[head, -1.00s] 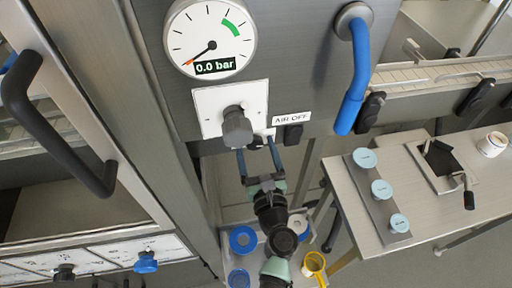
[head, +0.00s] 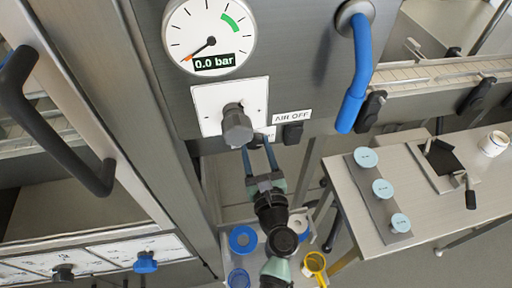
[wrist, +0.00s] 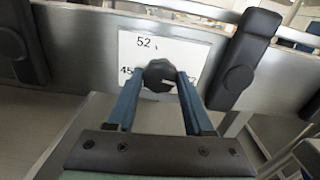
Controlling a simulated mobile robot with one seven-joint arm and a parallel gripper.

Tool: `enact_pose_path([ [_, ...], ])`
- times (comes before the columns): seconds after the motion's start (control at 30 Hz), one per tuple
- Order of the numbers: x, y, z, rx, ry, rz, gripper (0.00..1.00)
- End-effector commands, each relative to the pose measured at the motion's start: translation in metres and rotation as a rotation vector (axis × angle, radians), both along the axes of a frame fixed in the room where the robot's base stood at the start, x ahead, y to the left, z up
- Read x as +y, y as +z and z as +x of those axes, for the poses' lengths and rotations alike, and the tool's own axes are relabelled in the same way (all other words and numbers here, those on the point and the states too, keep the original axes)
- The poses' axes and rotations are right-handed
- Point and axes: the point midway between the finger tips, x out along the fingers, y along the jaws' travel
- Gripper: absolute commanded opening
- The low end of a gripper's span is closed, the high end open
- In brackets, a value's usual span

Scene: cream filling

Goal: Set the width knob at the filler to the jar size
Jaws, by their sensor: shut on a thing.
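The width knob (wrist: 160,74) is a dark, faceted knob with a small light mark on its face, seen in the wrist view. It sits in front of a white scale plate (wrist: 201,48) marked 52 at the top and 45 at the left; another figure at the right is partly covered. My gripper (wrist: 160,88) has its two blue fingers on either side of the knob and is shut on it. Which figure the knob points to cannot be told. In the head view my gripper (head: 257,148) reaches up below a grey knob (head: 237,125), and its fingertips are partly hidden.
A gauge (head: 209,37) reads 0.0 bar above the grey knob. An AIR OFF label (head: 291,117) and a blue handle (head: 358,75) are to the right. Dark blocks flank the scale plate, the right one (wrist: 243,60) close by. A side table (head: 440,215) holds several pale-lidded jars.

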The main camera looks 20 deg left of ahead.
Motion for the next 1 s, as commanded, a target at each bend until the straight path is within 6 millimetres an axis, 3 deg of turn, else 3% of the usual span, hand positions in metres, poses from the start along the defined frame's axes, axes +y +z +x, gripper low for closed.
enact_pose_path([
  [1.0, -0.0012, -0.0030, 0.0006, -0.513, 0.001, -0.759, 0.00],
])
